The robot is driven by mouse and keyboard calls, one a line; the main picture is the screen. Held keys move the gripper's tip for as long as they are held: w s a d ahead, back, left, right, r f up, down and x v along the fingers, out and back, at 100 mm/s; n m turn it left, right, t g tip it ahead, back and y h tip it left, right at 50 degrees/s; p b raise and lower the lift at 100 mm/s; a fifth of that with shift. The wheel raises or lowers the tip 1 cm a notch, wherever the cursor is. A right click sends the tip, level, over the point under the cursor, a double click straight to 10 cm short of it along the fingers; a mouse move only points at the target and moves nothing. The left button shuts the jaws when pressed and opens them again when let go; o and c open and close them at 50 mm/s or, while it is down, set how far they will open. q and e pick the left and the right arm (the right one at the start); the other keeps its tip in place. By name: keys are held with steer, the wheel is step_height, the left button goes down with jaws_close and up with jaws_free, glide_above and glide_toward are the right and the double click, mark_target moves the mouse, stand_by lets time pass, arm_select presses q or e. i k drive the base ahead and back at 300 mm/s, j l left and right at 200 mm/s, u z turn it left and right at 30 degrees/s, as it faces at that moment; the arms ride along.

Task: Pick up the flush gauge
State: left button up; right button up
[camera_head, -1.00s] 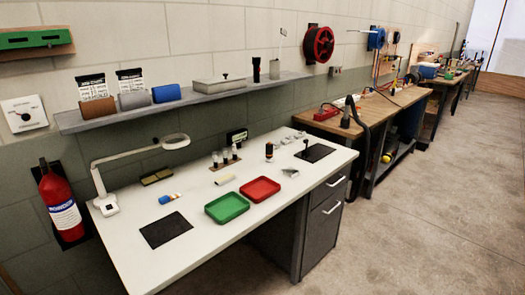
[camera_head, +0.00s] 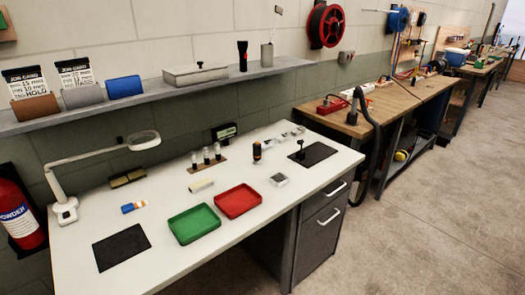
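No thing in view can be told for certain as the flush gauge. Several small tools stand on the white workbench (camera_head: 160,205). A dark upright tool with an orange band (camera_head: 257,152) stands right of the middle. A small dark upright piece (camera_head: 300,153) stands on the right black mat (camera_head: 318,156). A small grey and dark item (camera_head: 279,181) lies in front of them. A dark box with a small display (camera_head: 224,132) is at the back by the wall. Neither of my grippers is in view.
A green tray (camera_head: 194,224) and a red tray (camera_head: 238,201) lie near the front edge. A magnifier lamp (camera_head: 142,140) stands at the left, with a black mat (camera_head: 121,247) in front. A shelf (camera_head: 150,103) runs above. Floor (camera_head: 440,220) is clear at the right.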

mark_target(257, 149)
steer(key=i+l, duration=0.7)
steer(key=l, duration=0.2)
steer(key=i+l, duration=0.35)
steer(key=l, duration=0.1)
